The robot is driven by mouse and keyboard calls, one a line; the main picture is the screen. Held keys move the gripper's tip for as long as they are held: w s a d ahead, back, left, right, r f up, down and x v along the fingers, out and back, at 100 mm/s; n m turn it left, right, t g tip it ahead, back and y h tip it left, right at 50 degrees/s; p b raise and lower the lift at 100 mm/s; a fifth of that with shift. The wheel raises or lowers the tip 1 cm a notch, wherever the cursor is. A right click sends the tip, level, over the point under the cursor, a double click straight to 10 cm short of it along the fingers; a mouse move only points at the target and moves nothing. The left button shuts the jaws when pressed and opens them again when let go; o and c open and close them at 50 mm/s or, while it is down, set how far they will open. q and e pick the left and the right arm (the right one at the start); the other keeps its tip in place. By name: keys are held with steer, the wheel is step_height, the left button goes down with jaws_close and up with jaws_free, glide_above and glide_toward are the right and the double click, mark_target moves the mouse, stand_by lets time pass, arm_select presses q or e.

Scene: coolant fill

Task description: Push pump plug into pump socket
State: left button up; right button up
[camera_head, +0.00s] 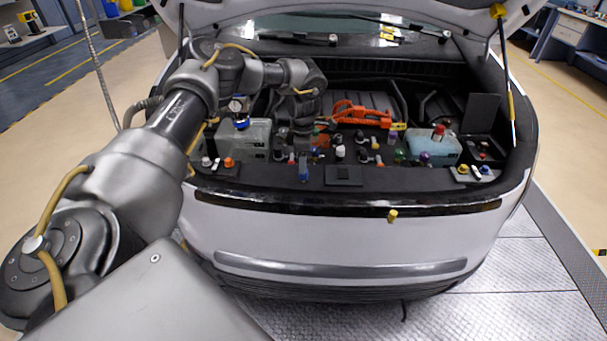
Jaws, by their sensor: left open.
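My left arm comes in from the left and bends down over the open front bay of a white car. Its gripper (299,142) points down among small coloured parts in the bay. The jaws are open; small dark shapes crowd the fingertips, and I cannot tell whether they touch anything. A small blue part (304,171) stands just below and in front of the gripper. Several small plugs and caps in white, red, yellow, green and purple stand around it. I cannot tell which is the pump plug or which is the pump socket. My right gripper is out of view.
Orange cables (358,115) lie behind the small parts. A pale blue tank (432,147) with a red cap stands at the right of the bay, and a grey box (257,137) at the left. The car's front edge (345,205) bounds the bay; the raised hood is above.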

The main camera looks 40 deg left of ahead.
mark_target(303, 176)
arm_select(q)
steer(key=shift+s+f+p, duration=0.2)
steer(key=shift+f+p, duration=0.1)
step_height(303, 176, down, 4)
steer(key=shift+d+r+p, duration=0.1)
steer(key=shift+r+p, duration=0.05)
steer(key=shift+p, duration=0.55)
steer(key=shift+w+f, duration=0.1)
steer(key=shift+f, duration=0.35)
steer(key=shift+r, duration=0.1)
steer(key=c, duration=1)
steer(key=shift+c, duration=0.2)
